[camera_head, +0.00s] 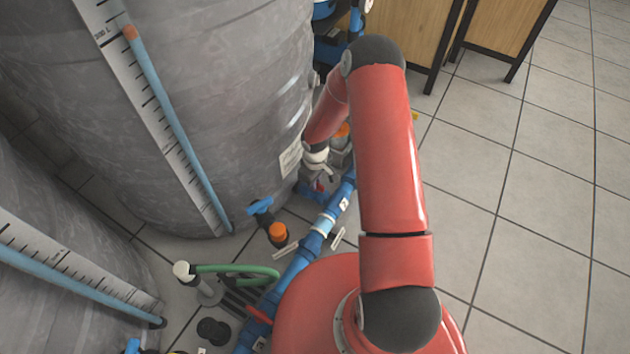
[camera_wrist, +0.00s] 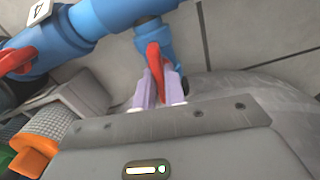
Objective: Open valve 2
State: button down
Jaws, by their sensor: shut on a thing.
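In the wrist view, a red valve handle (camera_wrist: 156,62) sits on a blue pipe fitting (camera_wrist: 160,36). The two pale lavender fingers of my gripper (camera_wrist: 157,86) stand on either side of the handle, shut on it. No number shows on this valve in the wrist view, so I cannot tell from it which valve this is. In the head view, my arm reaches down beside the large grey tank, and its wrist is near the blue pipe (camera_head: 323,222). The fingers are not clear there, and my arm covers part of the pipe.
Another red handle (camera_wrist: 16,59) is on the pipe at left in the wrist view, near a white tag (camera_wrist: 38,13). The grey tank (camera_head: 220,100), a blue-handled valve (camera_head: 260,206) and a green hose (camera_head: 240,268) stand close by. Tiled floor (camera_head: 530,220) at right is clear.

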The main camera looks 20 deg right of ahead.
jog(key=shift+n, duration=0.6)
jog(key=c, duration=1.5)
grip_release()
jog(key=shift+o, duration=0.2)
notch_tip(320, 180, up, 8)
jog(key=shift+f+p, duration=0.1)
jog(key=shift+p, duration=0.7)
